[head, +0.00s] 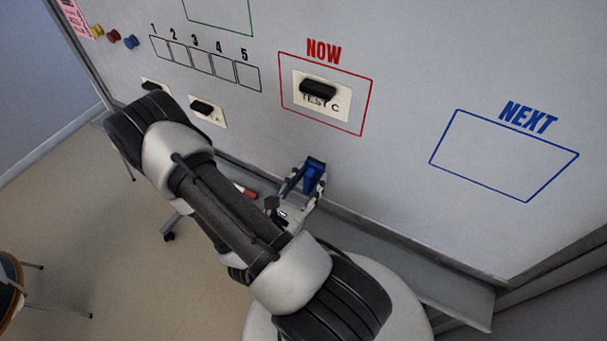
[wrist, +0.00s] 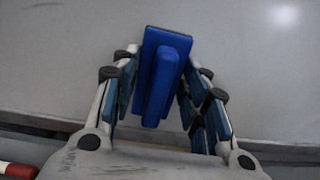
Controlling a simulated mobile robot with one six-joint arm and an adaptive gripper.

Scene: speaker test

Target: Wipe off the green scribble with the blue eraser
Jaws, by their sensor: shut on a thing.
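The blue eraser (head: 313,176) is between the fingers of my gripper (head: 303,179), low in front of the whiteboard, just below the red NOW frame. In the wrist view the blue eraser (wrist: 163,80) stands lengthwise between the blue-padded fingers of my gripper (wrist: 165,95), which is shut on its raised grip. Its flat face is turned toward the whiteboard (wrist: 70,60); I cannot tell whether it touches the board. No green scribble shows in either view; the board around the eraser looks bare. A green rectangle outline (head: 222,32) is at the top.
A card labelled TEST C (head: 327,106) with a black magnet (head: 318,89) hangs in the red frame (head: 369,103). A blue NEXT frame (head: 504,155) is empty at right. A red-and-white marker (head: 246,191) lies on the tray (head: 440,285). Two more cards hang left.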

